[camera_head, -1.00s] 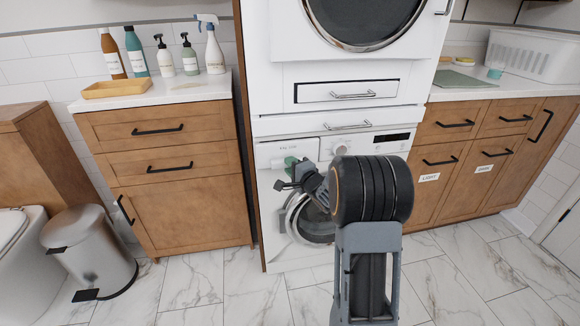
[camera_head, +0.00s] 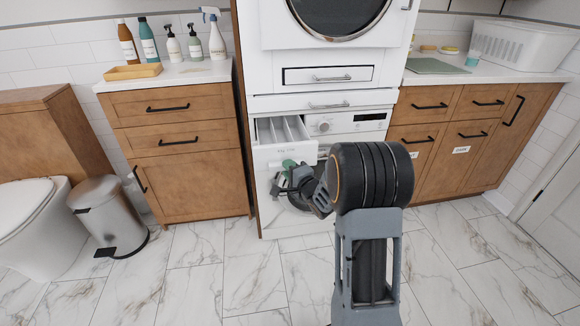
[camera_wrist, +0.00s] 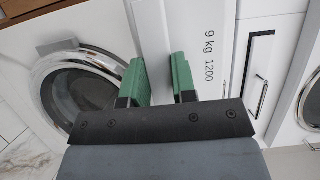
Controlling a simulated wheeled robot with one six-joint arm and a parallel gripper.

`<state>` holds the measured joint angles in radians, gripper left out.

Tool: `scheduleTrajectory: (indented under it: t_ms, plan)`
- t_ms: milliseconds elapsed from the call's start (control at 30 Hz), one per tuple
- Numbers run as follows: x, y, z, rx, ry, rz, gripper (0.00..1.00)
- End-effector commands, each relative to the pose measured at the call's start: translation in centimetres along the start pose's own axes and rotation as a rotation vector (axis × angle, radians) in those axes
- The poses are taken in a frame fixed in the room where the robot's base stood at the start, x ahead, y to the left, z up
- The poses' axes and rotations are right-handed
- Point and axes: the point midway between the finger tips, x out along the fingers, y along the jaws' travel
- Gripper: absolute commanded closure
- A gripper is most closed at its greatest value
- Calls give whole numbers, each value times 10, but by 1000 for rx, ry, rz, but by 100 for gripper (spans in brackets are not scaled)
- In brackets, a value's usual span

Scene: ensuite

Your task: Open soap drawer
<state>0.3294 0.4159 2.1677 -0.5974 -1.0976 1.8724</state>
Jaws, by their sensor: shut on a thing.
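The soap drawer (camera_head: 284,153) of the lower washing machine is pulled out at its upper left. Its open top shows several white compartments in the head view. The drawer front, printed "9 kg 1200", also shows in the wrist view (camera_wrist: 203,40). My gripper (camera_head: 289,166) is at the lower part of the drawer front, and its green fingers (camera_wrist: 160,78) straddle a white strip of the front in the wrist view. It is shut on the drawer front. The exact contact at the fingertips is partly hidden.
The washer's round door (camera_wrist: 85,88) lies just below the drawer. A control dial (camera_head: 323,126) is to its right. A wooden cabinet (camera_head: 185,185) stands close on the left, and a bin (camera_head: 110,215) is farther left. The marble floor in front is clear.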

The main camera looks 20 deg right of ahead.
Motion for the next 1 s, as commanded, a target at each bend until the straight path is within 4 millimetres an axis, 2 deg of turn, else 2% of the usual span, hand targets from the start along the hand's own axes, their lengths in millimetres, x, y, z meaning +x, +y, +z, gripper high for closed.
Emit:
scheduleTrajectory:
  t_ms: [33,300,333,533,833,1000]
  plan:
    - [-2,6,-1,4,7,16,100]
    - [-2,7,0,5,5,17,100]
    - [-2,7,1,5,5,17,74]
    - [-1,5,1,4,3,13,55]
    - [-3,2,1,2,2,6,53]
    - [-23,0,0,3,6,6,53]
